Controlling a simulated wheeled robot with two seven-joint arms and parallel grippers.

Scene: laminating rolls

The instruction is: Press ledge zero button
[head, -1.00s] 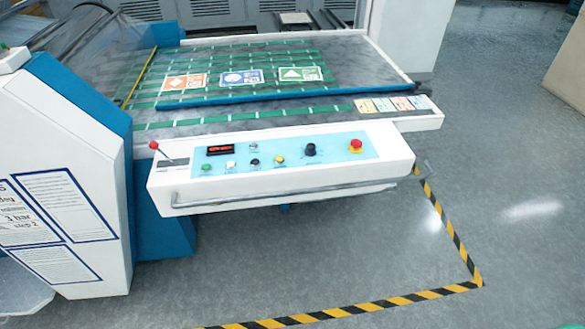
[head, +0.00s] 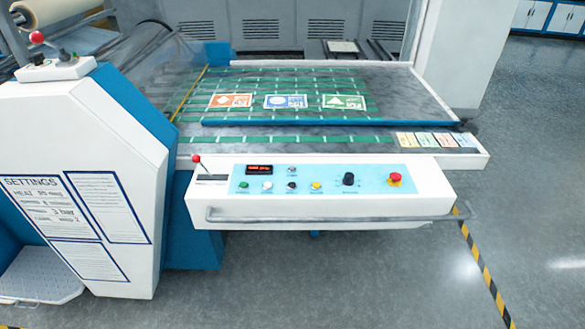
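The control panel (head: 330,178) is a light blue strip on the white front ledge (head: 320,208) of the machine. It carries a small dark display with red digits (head: 259,169). Below it is a row of buttons: green (head: 243,185), white (head: 267,185), black (head: 291,186) and yellow (head: 316,186). A small pale button (head: 292,170) sits above the black one. A black knob (head: 348,179) and a red stop button (head: 395,179) are to the right. The labels are too small to read, so I cannot tell which button is zero. Neither gripper is in view.
A red-topped lever (head: 197,159) stands at the ledge's left end, and a grey rail (head: 330,218) runs along its front. A white cabinet (head: 80,170) with a settings sheet stands at the left. Grey floor (head: 400,285) is open in front, with black-yellow tape (head: 480,265) at right.

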